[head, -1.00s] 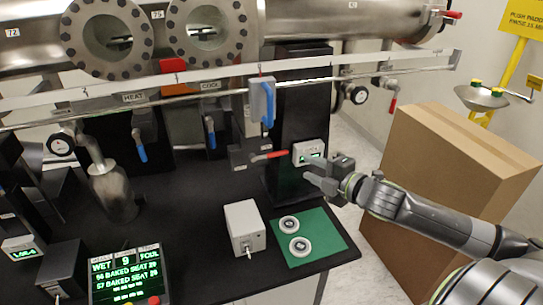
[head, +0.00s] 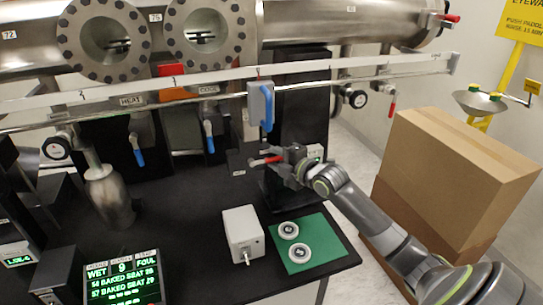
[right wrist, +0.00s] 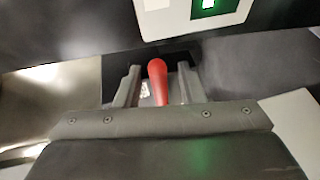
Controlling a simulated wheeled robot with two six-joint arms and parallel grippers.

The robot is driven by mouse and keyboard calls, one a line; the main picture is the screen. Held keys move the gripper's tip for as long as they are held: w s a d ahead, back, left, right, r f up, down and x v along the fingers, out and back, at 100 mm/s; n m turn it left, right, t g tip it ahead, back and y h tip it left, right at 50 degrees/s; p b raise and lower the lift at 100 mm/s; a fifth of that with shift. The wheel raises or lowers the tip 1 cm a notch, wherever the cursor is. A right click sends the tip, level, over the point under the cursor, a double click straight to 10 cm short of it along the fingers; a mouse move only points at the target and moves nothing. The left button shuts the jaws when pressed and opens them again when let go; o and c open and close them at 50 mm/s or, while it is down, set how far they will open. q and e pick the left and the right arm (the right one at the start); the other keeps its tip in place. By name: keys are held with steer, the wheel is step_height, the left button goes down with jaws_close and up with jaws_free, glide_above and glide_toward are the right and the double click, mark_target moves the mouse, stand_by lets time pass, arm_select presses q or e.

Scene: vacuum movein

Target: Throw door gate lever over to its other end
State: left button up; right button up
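In the right wrist view the red handle (right wrist: 158,80) stands between the two fingers (right wrist: 156,88), with a gap on each side, so the gripper is open. The lever's pivot is hidden by my gripper. My left gripper is not in view.
A grey box (head: 243,233) and a green mat (head: 325,255) with two round flanges lie on the black table below. A large cardboard box (head: 455,185) stands at the right.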

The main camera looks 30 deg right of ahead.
steer(key=shift+w+a+f, duration=0.15)
steer(key=shift+w, duration=0.55)
jaws_close()
